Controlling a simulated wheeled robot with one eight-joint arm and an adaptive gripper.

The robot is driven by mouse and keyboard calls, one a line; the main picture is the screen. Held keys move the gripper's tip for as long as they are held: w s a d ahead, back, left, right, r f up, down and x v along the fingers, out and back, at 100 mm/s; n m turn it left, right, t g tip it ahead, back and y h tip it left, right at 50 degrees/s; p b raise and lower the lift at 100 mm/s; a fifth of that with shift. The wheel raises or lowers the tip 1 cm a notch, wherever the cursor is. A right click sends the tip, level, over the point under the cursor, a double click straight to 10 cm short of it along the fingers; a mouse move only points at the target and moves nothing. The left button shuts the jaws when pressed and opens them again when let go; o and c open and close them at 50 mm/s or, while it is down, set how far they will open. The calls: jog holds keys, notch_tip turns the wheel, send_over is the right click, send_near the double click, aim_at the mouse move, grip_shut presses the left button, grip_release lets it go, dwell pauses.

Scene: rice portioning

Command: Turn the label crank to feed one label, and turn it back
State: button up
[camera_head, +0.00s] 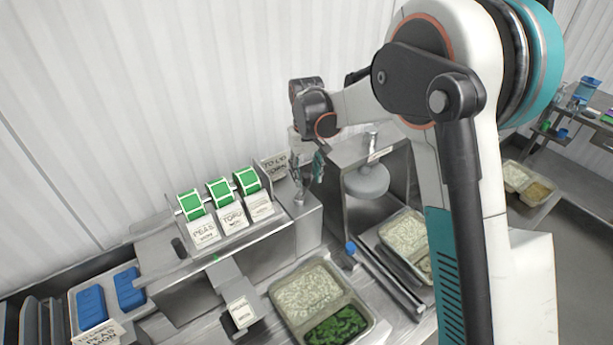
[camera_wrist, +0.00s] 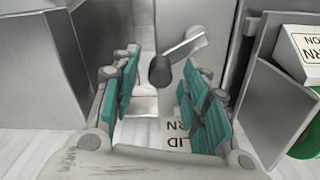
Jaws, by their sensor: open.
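The label crank (camera_wrist: 186,48) shows in the wrist view as a pale metal arm on an upright metal panel, with a dark knob (camera_wrist: 159,71) at its lower left end. My gripper (camera_wrist: 163,98) is open, its teal fingers spread on either side of the knob, with gaps between. I cannot tell how deep the knob sits between them. In the head view my gripper (camera_head: 307,168) points down at the right end of the label dispenser (camera_head: 160,245). The crank cannot be made out clearly there. Three green label rolls (camera_head: 219,190) stand on the dispenser.
A tray of rice and greens (camera_head: 279,297) lies in front of the dispenser. A rounded grey hopper (camera_head: 367,181) stands to the right. Blue blocks (camera_head: 91,305) lie at the lower left.

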jog(key=shift+f, duration=0.65)
grip_shut()
